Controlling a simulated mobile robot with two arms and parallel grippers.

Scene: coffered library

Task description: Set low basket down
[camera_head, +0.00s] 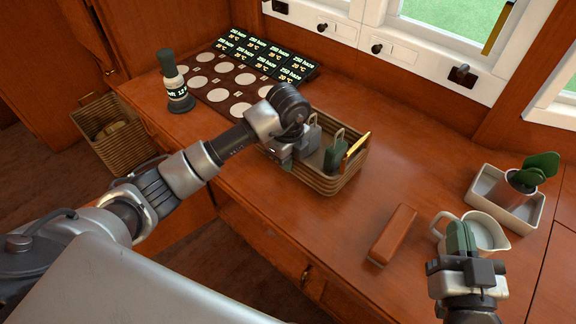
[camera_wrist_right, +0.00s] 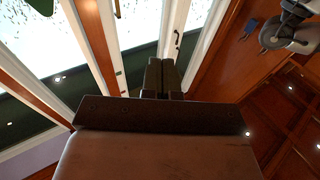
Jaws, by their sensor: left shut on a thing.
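The low basket (camera_head: 345,182) is a shallow woven tray with a brass handle (camera_head: 356,144) on its right end. It is over the wooden counter, and I cannot tell whether its bottom touches the wood. Small grey and green tagged items (camera_head: 334,152) stand inside it. My left gripper (camera_head: 284,158) is shut on the basket's left end; the arm hides the grip and that end. My right gripper (camera_head: 459,236) is away from the basket, in front of a white pitcher. Its fingers are together and empty in the right wrist view (camera_wrist_right: 162,76).
The counter (camera_head: 400,150) is clear right of the basket. A brown block (camera_head: 392,235), white pitcher (camera_head: 490,232) and white tray (camera_head: 534,216) with a potted plant stand further right. A dark board (camera_head: 222,95) with discs and lit displays, and a dark handled tool (camera_head: 178,98), are left. A taller basket (camera_head: 118,152) is lower left.

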